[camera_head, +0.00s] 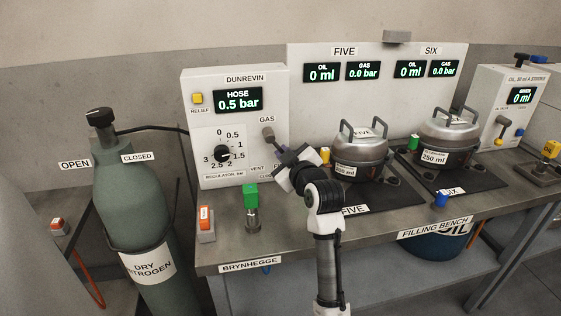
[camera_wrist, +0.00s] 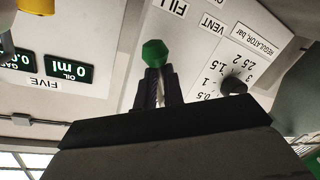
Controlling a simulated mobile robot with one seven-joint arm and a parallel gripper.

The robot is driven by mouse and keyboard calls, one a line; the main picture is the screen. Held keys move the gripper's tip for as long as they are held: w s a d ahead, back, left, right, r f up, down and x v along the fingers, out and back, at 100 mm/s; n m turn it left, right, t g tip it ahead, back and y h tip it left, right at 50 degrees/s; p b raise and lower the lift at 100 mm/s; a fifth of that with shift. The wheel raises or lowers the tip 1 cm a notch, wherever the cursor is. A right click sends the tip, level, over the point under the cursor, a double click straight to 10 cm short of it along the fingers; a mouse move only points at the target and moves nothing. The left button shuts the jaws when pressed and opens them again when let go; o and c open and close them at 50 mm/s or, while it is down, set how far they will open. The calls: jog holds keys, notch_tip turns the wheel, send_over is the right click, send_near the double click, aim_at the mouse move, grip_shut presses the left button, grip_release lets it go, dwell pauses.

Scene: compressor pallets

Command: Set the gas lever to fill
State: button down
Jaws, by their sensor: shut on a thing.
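The gas lever (camera_head: 268,133) is on the white panel (camera_head: 187,130) under the GAS label. My gripper (camera_head: 284,154) is at this lever and hides much of it in the head view. In the wrist view, my fingers (camera_wrist: 157,75) are shut on the lever's stem, with a green knob (camera_wrist: 153,52) showing past the tips. The wrist picture is upside down. The FILL label (camera_wrist: 180,5) is cut by its top edge, with the VENT label (camera_wrist: 213,23) beside it. The lever's exact setting is hard to tell. The HOSE display (camera_head: 238,101) reads 0.5 bar.
The regulator dial (camera_head: 222,153) is left of the lever. A green-topped fitting (camera_head: 250,196) and an orange-topped block (camera_head: 205,222) stand on the bench (camera_head: 300,240) in front. Pot FIVE (camera_head: 360,157) is close on the right. A dark green nitrogen cylinder (camera_head: 130,200) stands left.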

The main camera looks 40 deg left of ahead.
jog(key=shift+w+d+f+n, duration=0.3)
jog(key=shift+w+f+n, duration=0.1)
jog(key=shift+n, duration=0.1)
jog(key=shift+r+h, duration=0.1)
jog(key=shift+h, duration=0.2)
jog(key=c, duration=1.3)
grip_release()
jog(key=shift+w+d, duration=0.15)
jog(key=shift+w, duration=0.05)
jog(key=shift+s+r, duration=0.2)
jog(key=shift+s, duration=0.05)
jog(key=b+v, duration=0.3)
jog(key=v, duration=1)
jog(key=shift+s+d+f, duration=0.1)
jog(key=shift+s+d, duration=0.1)
jog(key=shift+d, duration=0.05)
jog(key=shift+a, duration=0.1)
